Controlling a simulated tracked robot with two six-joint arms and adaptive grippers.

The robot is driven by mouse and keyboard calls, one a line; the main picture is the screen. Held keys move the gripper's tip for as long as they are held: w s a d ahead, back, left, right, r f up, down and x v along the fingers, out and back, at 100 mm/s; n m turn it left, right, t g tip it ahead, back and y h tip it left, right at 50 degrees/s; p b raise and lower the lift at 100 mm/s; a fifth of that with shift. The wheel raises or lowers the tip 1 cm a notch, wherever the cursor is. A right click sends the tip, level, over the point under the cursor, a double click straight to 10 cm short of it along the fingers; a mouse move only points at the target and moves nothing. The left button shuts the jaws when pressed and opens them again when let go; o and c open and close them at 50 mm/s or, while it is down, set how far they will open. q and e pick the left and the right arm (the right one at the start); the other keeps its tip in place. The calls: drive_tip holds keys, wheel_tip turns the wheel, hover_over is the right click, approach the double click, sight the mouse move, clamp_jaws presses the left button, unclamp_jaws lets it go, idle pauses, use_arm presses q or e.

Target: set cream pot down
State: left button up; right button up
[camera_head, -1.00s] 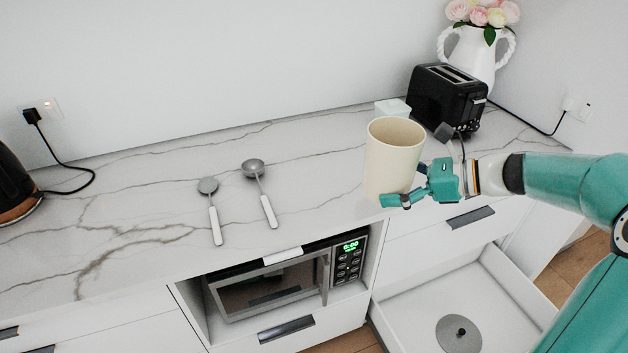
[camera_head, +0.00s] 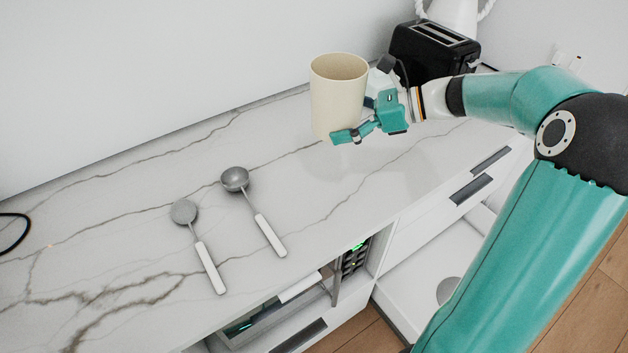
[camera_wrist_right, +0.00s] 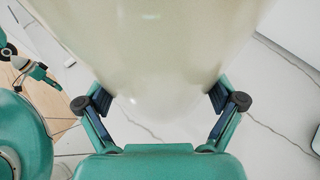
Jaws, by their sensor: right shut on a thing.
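The cream pot (camera_head: 338,98) is a tall, open-topped cylinder, upright at the right of centre in the head view. My right gripper (camera_head: 354,133) is shut on its lower part from the right. The pot appears held above the marble counter (camera_head: 330,215), with a faint shadow below it; the exact gap is hard to tell. In the right wrist view the pot (camera_wrist_right: 150,50) fills the upper middle, between the two fingers of my right gripper (camera_wrist_right: 160,105). My left gripper is not in the head view.
A ladle (camera_head: 250,205) and a flatter spoon (camera_head: 198,245) lie on the counter left of the pot. A black toaster (camera_head: 432,55) and a white vase (camera_head: 455,14) stand behind my right gripper. An open drawer (camera_head: 430,275) is below the counter front.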

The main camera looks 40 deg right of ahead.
drive_tip(key=f, duration=1.5)
drive_tip(key=shift+w+a, duration=0.15)
drive_tip(key=shift+w, duration=0.1)
drive_tip(key=shift+f+p, duration=0.3)
drive_tip(key=shift+f, duration=2.1)
drive_tip(key=o, duration=1)
drive_tip(key=shift+s, duration=0.1)
drive_tip(key=b+v, duration=0.2)
drive_tip(key=v, duration=0.8)
drive_tip(key=shift+s+d+r, duration=0.1)
drive_tip(key=shift+s+d, duration=0.05)
drive_tip(key=shift+d, duration=0.1)
drive_tip(key=shift+s+d+r, duration=0.35)
drive_tip(key=shift+s+d, duration=0.05)
drive_tip(key=shift+s, duration=0.1)
